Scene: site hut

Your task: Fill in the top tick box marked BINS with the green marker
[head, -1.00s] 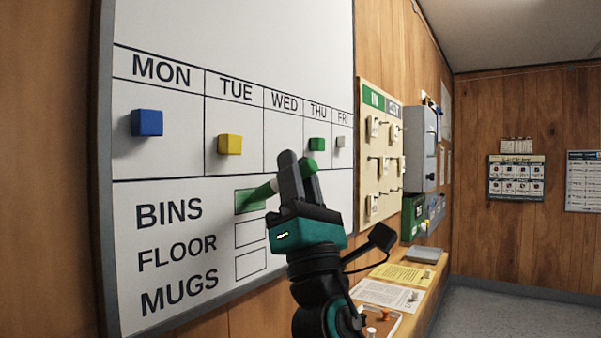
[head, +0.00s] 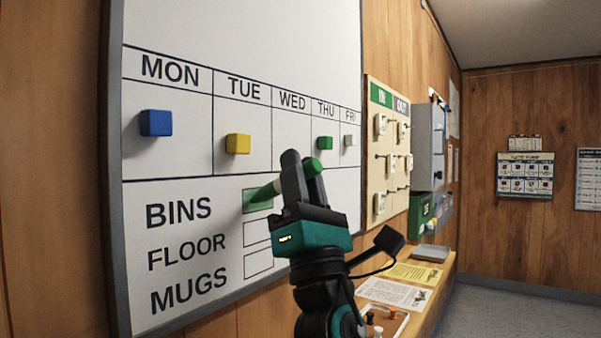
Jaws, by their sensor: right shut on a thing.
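The whiteboard (head: 240,40) carries the words BINS, FLOOR and MUGS, each with a tick box to its right. The top tick box (head: 259,206), beside BINS, shows green fill over the part I can see. The two boxes below it look white inside. My right gripper (head: 303,166) is in front of the board, just right of the boxes, shut on the green marker (head: 312,167). The marker's other end points left to the top box. Whether its tip touches the board I cannot tell. The fingers hide the marker's middle. My left gripper is out of view.
Blue (head: 156,123), yellow (head: 238,144), green (head: 325,143) and pale (head: 349,140) blocks sit on the board's day row. A tag board (head: 379,140) hangs to the right. Below is a ledge with papers (head: 395,291) and a tray.

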